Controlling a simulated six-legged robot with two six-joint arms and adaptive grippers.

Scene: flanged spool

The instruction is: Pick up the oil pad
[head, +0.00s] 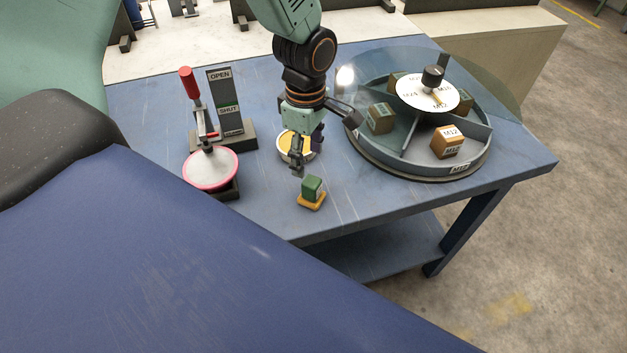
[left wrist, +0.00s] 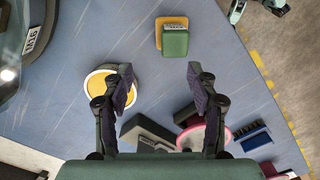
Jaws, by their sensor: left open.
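The oil pad appears to be the small green block (head: 312,186) on a flat yellow base, lying near the table's front edge. It also shows in the left wrist view (left wrist: 174,42), at the top, beyond my fingertips. My left gripper (head: 303,165) hangs above the table just behind the pad. In the left wrist view its fingers (left wrist: 160,82) stand wide apart with nothing between them. A round pale tin with a yellow face (head: 291,146) stands right behind the gripper and is partly hidden by it.
A round divided carousel (head: 455,170) with small brown boxes and a clear cover stands to the right. A red-handled lever (head: 188,84), a pink-rimmed disc (head: 211,170) and an OPEN/SHUT plate (head: 226,100) stand to the left. The blue table (head: 370,207) is clear around the pad.

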